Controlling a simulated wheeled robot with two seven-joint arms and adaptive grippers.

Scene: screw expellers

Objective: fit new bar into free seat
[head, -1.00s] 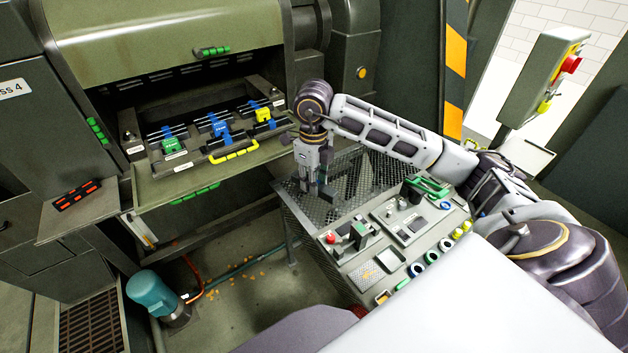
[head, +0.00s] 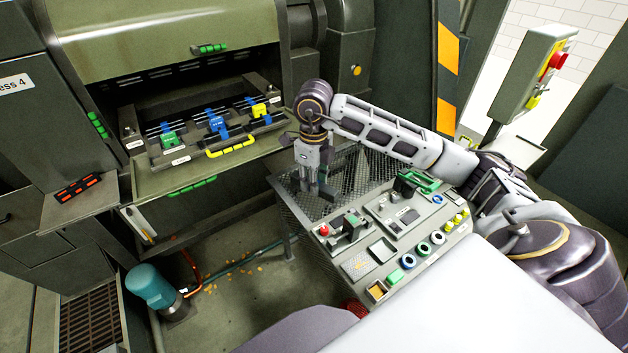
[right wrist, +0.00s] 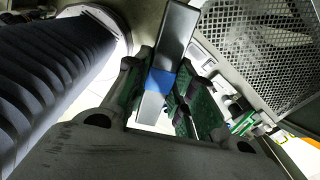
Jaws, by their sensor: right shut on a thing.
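My right gripper (head: 316,190) hangs pointing down over the mesh part of the cart. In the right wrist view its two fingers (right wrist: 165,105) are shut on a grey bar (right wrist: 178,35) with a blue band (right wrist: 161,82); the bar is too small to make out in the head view. The press bed holds a row of seats with a green clamp (head: 169,139), a blue clamp (head: 217,123) and a yellow clamp (head: 259,109). I cannot tell which seat is free. The gripper is to the right of the press bed and apart from it. My left gripper is not in view.
The cart's panel (head: 393,247) carries fixtures, several round rings and a green-handled tool (head: 421,181). A yellow handle (head: 231,147) runs along the press bed's front. A teal motor (head: 150,287) stands on the floor. A control box (head: 535,72) stands at the back right.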

